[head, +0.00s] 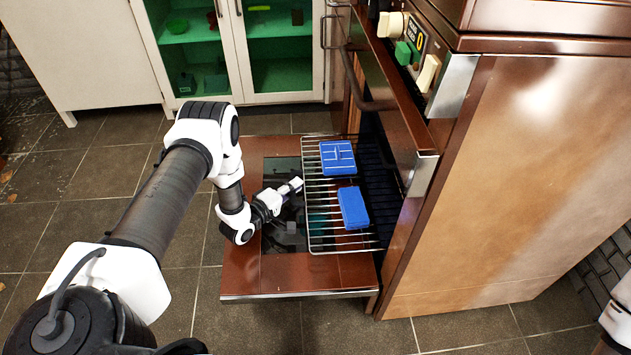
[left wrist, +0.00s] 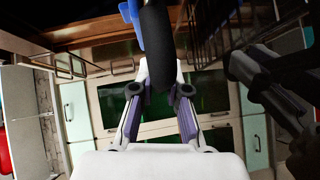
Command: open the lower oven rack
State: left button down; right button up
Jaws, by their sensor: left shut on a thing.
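The wire oven rack (head: 316,217) sticks out of the oven over the lowered door and carries two blue blocks. My left gripper (head: 298,184) is at the rack's outer edge, near its middle, and is shut on it. In the left wrist view the fingers (left wrist: 160,70) close around a dark, rounded bar, which I take to be the rack's front rail. The head view shows only one rack; the oven's inside is mostly hidden. My right gripper is not in view.
The oven door (head: 245,275) lies open and flat under the rack. One blue block (head: 338,158) lies at the far end, another blue block (head: 354,208) nearer. A white cabinet (head: 110,60) stands behind.

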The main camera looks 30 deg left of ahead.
pick_arm(q)
jog(key=shift+s+a, duration=0.8)
jog(key=shift+a, duration=0.35)
jog(key=c, duration=1.2)
grip_release()
jog(key=shift+o, duration=0.2)
jog(key=v, duration=1.2)
